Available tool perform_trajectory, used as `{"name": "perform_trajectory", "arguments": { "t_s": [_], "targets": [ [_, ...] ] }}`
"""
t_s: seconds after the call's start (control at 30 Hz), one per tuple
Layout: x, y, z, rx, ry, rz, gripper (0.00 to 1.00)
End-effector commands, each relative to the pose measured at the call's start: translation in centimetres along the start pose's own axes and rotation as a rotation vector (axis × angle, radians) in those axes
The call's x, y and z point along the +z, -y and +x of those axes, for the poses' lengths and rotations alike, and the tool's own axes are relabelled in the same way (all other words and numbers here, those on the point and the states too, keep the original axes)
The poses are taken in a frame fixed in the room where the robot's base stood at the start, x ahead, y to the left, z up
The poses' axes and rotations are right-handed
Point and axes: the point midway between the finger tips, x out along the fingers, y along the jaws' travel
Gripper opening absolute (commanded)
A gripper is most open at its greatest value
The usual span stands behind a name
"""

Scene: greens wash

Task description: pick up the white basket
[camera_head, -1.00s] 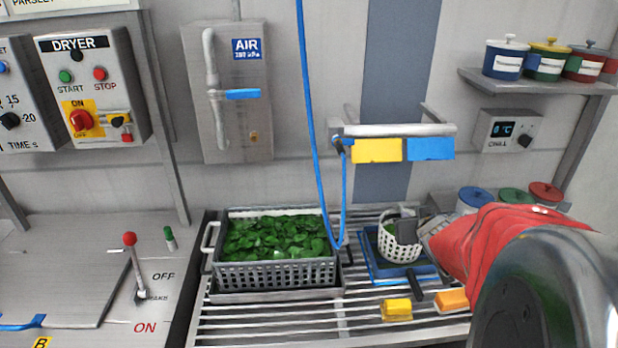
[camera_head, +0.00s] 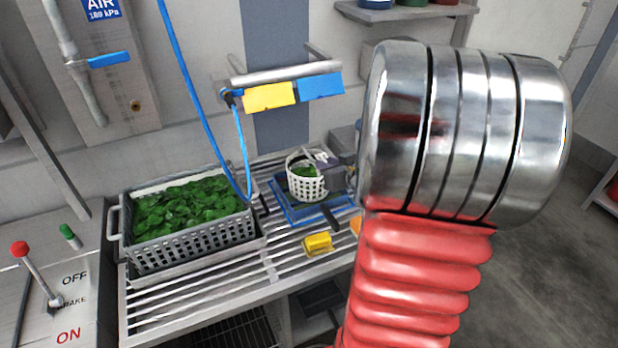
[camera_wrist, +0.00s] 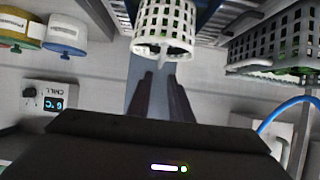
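The white basket (camera_head: 308,187) is a small slotted tub with green leaves in it and a thin white handle arching over it. It stands upright on a blue tray (camera_head: 290,213) on the slatted rack. In the wrist view the basket (camera_wrist: 165,28) appears upside down, just beyond my fingertips. My gripper (camera_wrist: 159,76) shows there as two dark fingers with a gap between them and nothing held. In the head view my gripper (camera_head: 329,163) is small and partly hidden, close to the basket's upper right side. I cannot tell whether it touches the handle.
A larger grey basket of leaves (camera_head: 192,243) stands left on the rack (camera_head: 200,293). A blue hose (camera_head: 200,118) hangs between the baskets. A yellow block (camera_head: 318,243) lies in front of the tray. A rail with yellow and blue tags (camera_head: 286,75) is above.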

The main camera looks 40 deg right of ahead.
Motion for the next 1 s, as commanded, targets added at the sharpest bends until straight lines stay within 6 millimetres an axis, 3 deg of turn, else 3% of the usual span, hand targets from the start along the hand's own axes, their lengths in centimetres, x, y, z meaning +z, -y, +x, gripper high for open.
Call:
{"name": "perform_trajectory", "arguments": {
  "t_s": [0.6, 1.0],
  "targets": [
    [0.0, 0.1, 6.8, -0.001, 0.001, -0.001, 0.19],
    [0.0, 0.0, 7.6, 0.001, 0.001, 0.0, 0.19]
  ]
}}
